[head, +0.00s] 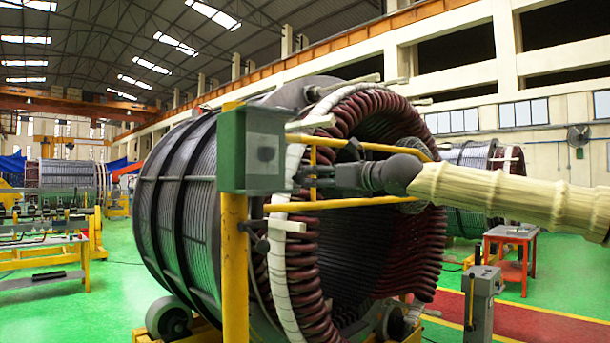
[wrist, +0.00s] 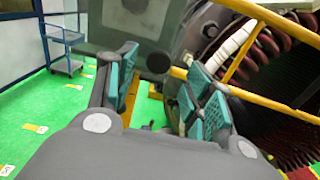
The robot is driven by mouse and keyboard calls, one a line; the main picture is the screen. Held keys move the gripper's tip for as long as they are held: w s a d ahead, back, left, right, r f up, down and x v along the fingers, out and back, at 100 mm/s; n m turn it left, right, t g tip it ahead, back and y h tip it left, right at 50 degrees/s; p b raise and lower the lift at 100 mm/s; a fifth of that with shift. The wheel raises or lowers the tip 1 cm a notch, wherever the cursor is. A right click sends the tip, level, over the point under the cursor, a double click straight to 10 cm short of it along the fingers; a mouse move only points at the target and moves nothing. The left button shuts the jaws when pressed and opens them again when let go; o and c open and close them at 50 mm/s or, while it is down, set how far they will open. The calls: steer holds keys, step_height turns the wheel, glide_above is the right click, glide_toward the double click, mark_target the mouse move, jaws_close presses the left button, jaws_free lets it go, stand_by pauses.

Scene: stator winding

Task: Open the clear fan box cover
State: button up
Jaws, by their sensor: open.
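A grey-green box (head: 252,150) is fixed on top of a yellow post (head: 235,270). Its front face (head: 266,152) looks like a clear or glassy cover with a dark shape behind it, and it appears closed. My gripper (head: 306,180) is open and empty, close to the right side of the box near its lower half. In the wrist view the box (wrist: 118,32) fills the top, with a dark round knob (wrist: 158,63) at its lower right corner. The fingertips (wrist: 155,88) point toward that corner, with a gap between them. Whether a finger touches the box cannot be told.
Yellow rails (head: 365,147) run beside my gripper, in front of the large stator (head: 190,190) and its dark red coils. A red cart (head: 511,255) and a grey pedestal (head: 482,290) stand right.

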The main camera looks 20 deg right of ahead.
mark_target(303, 177)
steer(key=shift+p+x, duration=0.4)
steer(key=shift+x, duration=2.2)
jaws_close()
